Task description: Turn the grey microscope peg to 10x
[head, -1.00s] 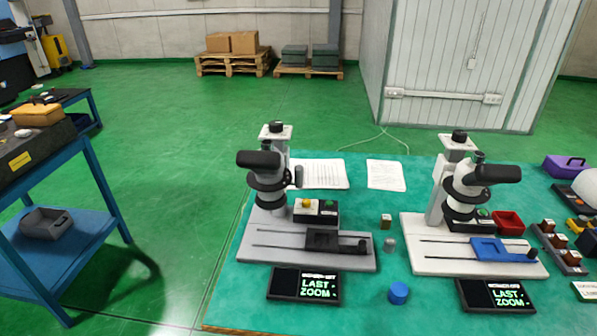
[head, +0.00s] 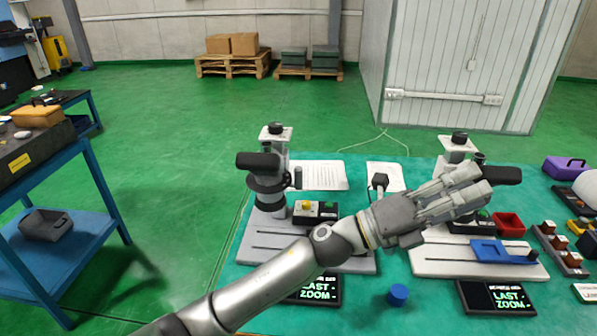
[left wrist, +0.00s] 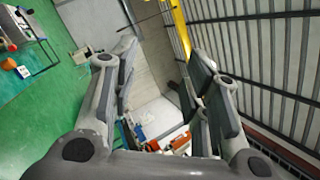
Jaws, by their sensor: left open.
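The grey-based microscope (head: 271,185) stands at the left of the green table, with a grey base plate (head: 262,240) and a dark eyepiece. My left arm crosses its front right part and hides the dark slider and knob there. A grey round peg seen on the table earlier is now hidden by my arm. A blue round peg (head: 398,295) stands below the arm. My left gripper (head: 478,183) is open and empty, in front of the white microscope (head: 458,150). In the left wrist view the open fingers (left wrist: 162,60) have nothing between them. My right gripper is not in view.
The white microscope's plate carries a blue slider (head: 489,251). A button box (head: 315,213) is beside the grey one. A red tray (head: 508,224) and purple box (head: 567,167) are at right.

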